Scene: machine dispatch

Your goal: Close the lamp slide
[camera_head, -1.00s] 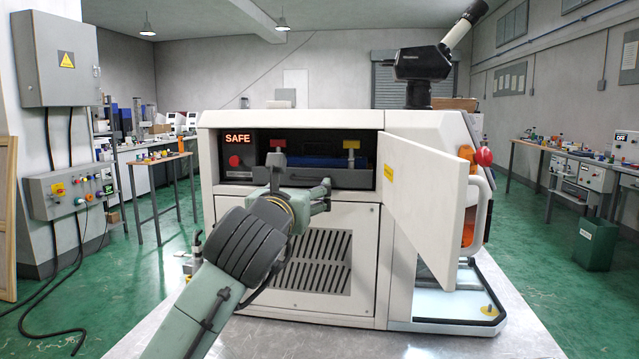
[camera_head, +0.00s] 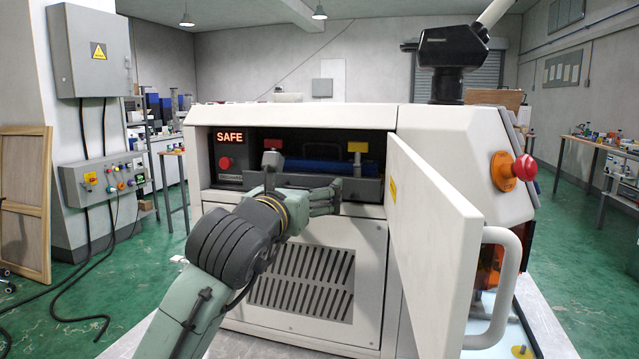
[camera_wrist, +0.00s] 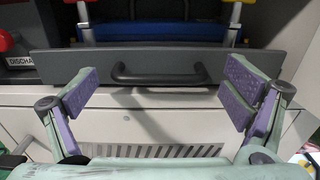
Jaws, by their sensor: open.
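The lamp slide appears as a dark grey drawer front (camera_wrist: 230,68) with a black bar handle (camera_wrist: 160,82) across its middle. In the wrist view it stands out in front of the cabinet opening, with a blue part (camera_wrist: 165,31) behind it. In the head view the slide (camera_head: 360,189) is partly hidden by my arm. My gripper (camera_wrist: 160,88) is open and empty, its two fingers spread wide on either side of the handle, apart from it. In the head view the gripper (camera_head: 335,195) is at the front of the slide.
The white machine door (camera_head: 435,230) stands open to the right of the bay. A lit SAFE sign (camera_head: 230,137) and a red button (camera_head: 225,164) are at the bay's left. Red (camera_head: 273,144) and yellow (camera_head: 358,147) tabs stand behind the slide. A vented panel (camera_head: 300,275) lies below.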

